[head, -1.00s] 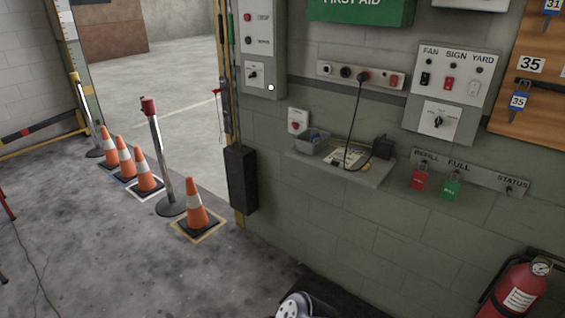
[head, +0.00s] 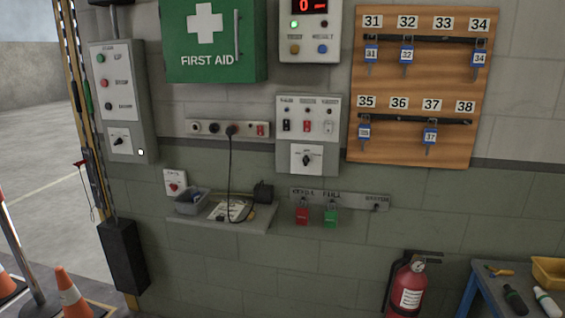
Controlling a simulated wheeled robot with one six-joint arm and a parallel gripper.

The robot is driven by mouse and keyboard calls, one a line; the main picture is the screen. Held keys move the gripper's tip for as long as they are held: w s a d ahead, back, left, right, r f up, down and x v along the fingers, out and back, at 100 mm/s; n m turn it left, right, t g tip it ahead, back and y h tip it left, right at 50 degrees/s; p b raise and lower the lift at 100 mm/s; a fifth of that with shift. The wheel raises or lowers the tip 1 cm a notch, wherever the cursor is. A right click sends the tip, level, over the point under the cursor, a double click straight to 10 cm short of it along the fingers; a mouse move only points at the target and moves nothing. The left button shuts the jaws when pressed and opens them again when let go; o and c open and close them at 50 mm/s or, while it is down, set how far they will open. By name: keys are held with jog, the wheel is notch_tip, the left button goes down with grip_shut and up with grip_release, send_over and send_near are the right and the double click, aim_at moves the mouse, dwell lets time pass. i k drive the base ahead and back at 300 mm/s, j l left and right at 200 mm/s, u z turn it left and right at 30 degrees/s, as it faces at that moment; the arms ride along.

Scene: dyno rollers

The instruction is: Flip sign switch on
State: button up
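The switch panel (head: 309,153) is a grey box on the wall, in the middle of the head view. It has a row of three rocker switches, a black one (head: 286,125) at left, the red sign switch (head: 307,126) in the middle and a pale one (head: 329,127) at right. The earlier view shows the labels FAN, SIGN and YARD above them. I cannot tell which way the sign switch is set. My gripper is not in view.
A socket strip (head: 210,129) with a plugged cable is left of the panel, above a small shelf (head: 222,225). A key board (head: 412,142) hangs at right. A fire extinguisher (head: 409,285) and a blue workbench (head: 485,285) stand below at right. Cones are at lower left.

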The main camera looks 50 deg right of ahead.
aim_at(306, 122)
jog(key=z, duration=1.8)
